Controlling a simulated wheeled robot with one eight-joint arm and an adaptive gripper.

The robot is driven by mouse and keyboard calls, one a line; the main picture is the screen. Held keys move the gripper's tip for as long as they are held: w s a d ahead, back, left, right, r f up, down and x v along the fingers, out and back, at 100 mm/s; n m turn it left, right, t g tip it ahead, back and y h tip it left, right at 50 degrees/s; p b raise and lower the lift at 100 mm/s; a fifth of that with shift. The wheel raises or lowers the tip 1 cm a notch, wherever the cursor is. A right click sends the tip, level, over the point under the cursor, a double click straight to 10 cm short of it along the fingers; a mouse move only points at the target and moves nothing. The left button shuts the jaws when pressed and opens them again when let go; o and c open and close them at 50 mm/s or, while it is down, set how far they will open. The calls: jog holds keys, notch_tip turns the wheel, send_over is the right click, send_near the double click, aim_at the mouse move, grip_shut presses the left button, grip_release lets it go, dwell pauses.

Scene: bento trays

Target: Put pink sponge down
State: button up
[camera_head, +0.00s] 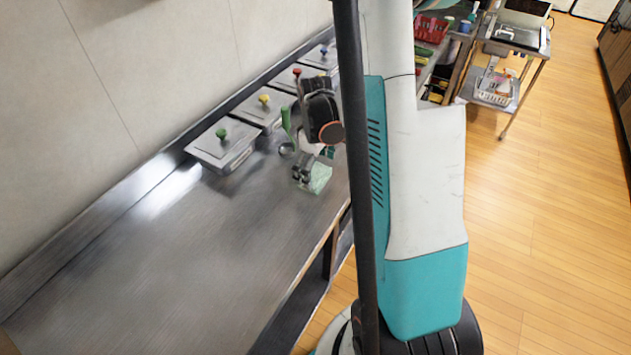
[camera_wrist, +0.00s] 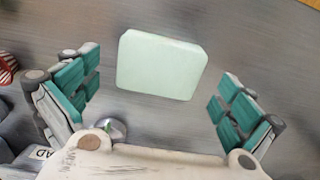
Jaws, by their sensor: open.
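A pale mint-green rectangular block (camera_wrist: 162,65), sponge-like in shape, lies flat on the steel counter between the spread fingers. No pink sponge shows in either view. My gripper (camera_wrist: 158,82) is open, with one teal-padded finger on each side of the block and a gap on both sides. In the head view my gripper (camera_head: 306,172) is low over the counter, and the pale green block (camera_head: 321,179) shows beside and partly behind it.
A steel counter (camera_head: 170,265) has a wide clear area at the front left. Lidded steel containers (camera_head: 222,147) with coloured knobs line the wall. A green-handled ladle (camera_head: 286,122) is close to my gripper. A red-striped object (camera_wrist: 7,68) is at the wrist view's left edge.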

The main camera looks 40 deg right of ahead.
jog(key=shift+f, duration=0.7)
jog(key=shift+r, duration=0.1)
jog(key=shift+c, duration=0.6)
jog(key=c, duration=0.6)
jog(key=shift+r, duration=0.1)
jog(key=shift+c, duration=0.2)
